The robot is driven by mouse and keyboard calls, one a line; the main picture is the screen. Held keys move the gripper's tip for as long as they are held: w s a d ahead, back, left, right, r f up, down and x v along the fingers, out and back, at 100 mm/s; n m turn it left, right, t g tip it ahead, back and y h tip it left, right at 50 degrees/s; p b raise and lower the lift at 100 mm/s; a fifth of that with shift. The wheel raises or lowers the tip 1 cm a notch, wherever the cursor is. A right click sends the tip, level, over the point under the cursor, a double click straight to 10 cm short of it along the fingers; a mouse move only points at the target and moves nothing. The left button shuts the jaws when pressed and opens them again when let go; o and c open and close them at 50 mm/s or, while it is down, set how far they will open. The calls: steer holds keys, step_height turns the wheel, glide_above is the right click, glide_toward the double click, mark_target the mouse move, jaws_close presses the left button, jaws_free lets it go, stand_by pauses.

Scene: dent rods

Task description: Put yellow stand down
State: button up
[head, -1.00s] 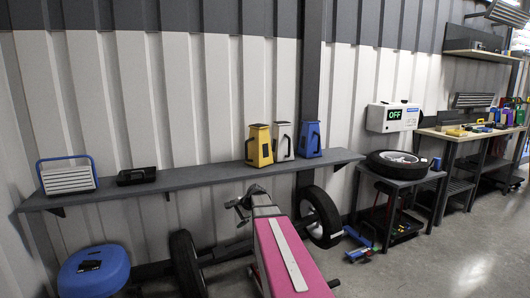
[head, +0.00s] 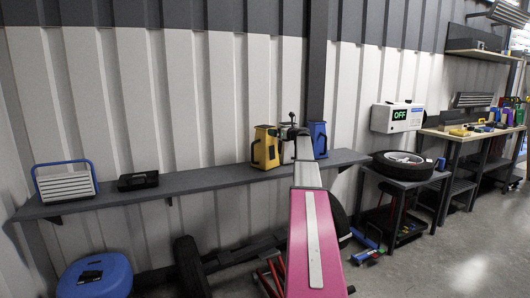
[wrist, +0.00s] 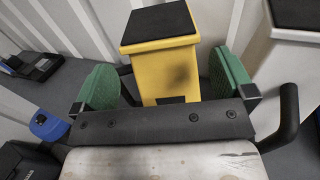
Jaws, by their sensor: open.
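The yellow stand (head: 264,149) is upright on the grey wall shelf (head: 215,181), just left of my raised arm in the head view. In the wrist view the yellow stand (wrist: 165,72), with its black top pad, shows between and beyond the two green finger pads of my gripper (wrist: 163,82). The pads are spread wide, with space visible beside the stand. My gripper (head: 291,126) looks small in the head view, just right of the stand's top. The stand's lower part is hidden by the gripper body in the wrist view.
A blue stand (head: 318,139) is right of my arm on the shelf. A white stand (wrist: 292,65) is close on the right in the wrist view. A black case (head: 138,181) and a blue-handled box (head: 65,182) are farther left, with clear shelf between case and yellow stand.

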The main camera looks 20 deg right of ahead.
steer(key=x, duration=0.7)
steer(key=shift+w+a, duration=0.15)
steer(key=shift+w, duration=0.15)
steer(key=shift+c, duration=0.3)
